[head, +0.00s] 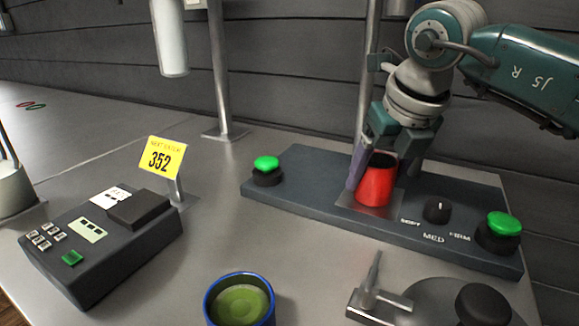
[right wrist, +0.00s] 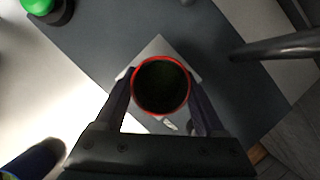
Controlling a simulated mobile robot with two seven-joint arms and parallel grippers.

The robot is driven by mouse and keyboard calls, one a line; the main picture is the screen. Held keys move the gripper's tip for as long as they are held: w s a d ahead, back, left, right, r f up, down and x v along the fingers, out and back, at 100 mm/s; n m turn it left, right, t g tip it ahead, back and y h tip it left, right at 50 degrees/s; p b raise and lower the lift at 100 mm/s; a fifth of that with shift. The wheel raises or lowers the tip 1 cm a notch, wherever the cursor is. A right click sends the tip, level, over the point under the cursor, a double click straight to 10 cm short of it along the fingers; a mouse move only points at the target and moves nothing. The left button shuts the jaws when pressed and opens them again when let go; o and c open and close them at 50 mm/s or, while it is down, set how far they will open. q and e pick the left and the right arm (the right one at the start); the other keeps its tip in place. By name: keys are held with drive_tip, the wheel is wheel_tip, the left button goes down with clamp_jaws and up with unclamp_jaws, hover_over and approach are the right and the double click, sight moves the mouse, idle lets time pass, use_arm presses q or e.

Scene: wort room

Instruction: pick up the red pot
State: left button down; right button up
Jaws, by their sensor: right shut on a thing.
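The red pot (head: 376,184) stands upright on a light metal plate on the dark control panel, at the right of the head view. In the right wrist view the pot (right wrist: 161,88) shows from above as a red rim around a dark inside. My right gripper (head: 378,172) comes down on it from above, with one finger on each side of the pot. In the right wrist view the fingers of the gripper (right wrist: 162,100) are shut on the pot's sides. I cannot tell any gap under the pot. My left gripper is not in view.
The panel (head: 310,203) carries green buttons (head: 266,163) (head: 504,223) and a black knob (head: 437,210). A blue-rimmed pot (head: 211,305) stands at the front. A dark keypad box (head: 85,276) with a yellow 352 sign (head: 162,157) is at left. A metal post (head: 219,70) rises behind.

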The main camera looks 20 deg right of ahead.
clamp_jaws()
drive_tip(key=shift+r, duration=0.1)
